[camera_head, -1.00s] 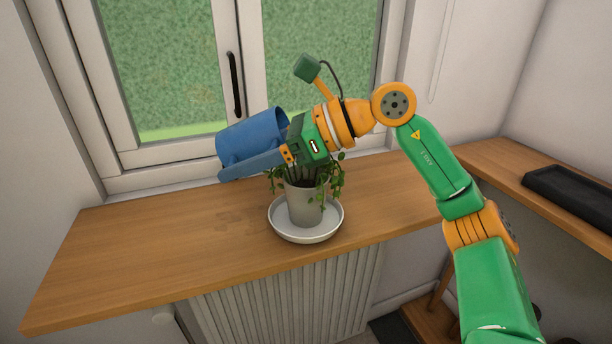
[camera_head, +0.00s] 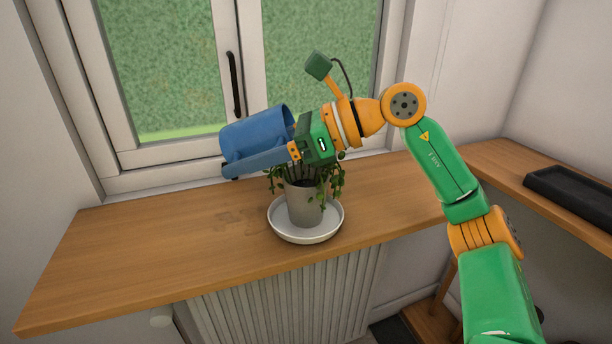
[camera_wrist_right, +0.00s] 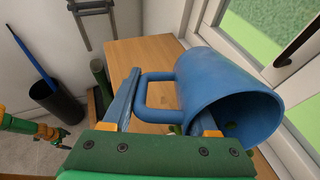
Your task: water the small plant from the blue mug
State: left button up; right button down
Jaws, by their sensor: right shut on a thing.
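The blue mug (camera_head: 255,135) is held up over the left side of the small plant (camera_head: 330,180), its open end tilted toward the right. My right gripper (camera_head: 245,165) is shut on the mug; the wrist view shows the mug (camera_wrist_right: 225,85) with its handle between the fingers. The plant has trailing green leaves and stands in a grey pot (camera_head: 304,205) on a white saucer (camera_head: 283,232). The gripper hides part of the foliage. No water stream is visible. A small part of my left arm shows in the wrist view; its gripper's state is unclear.
The wooden sill (camera_head: 150,250) is clear to the left of the saucer. The window with its black handle (camera_head: 235,85) stands close behind the mug. A black tray (camera_head: 570,195) lies on the right-hand bench. A dark bin (camera_wrist_right: 58,105) shows in the wrist view.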

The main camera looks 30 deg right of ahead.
notch_tip(320, 180, down, 4)
jog(key=g+h+p, duration=0.1)
jog(key=p, duration=0.3)
jog(key=g+h+p, duration=0.1)
jog(key=h+p, duration=0.1)
jog(key=p, duration=0.2)
jog(key=g+h+p, duration=0.1)
jog(key=p, duration=0.3)
jog(key=shift+w+a+r+g+h, duration=0.15)
jog(key=shift+r+g+h, duration=0.1)
jog(key=shift+g+h, duration=0.05)
dwell(0.8)
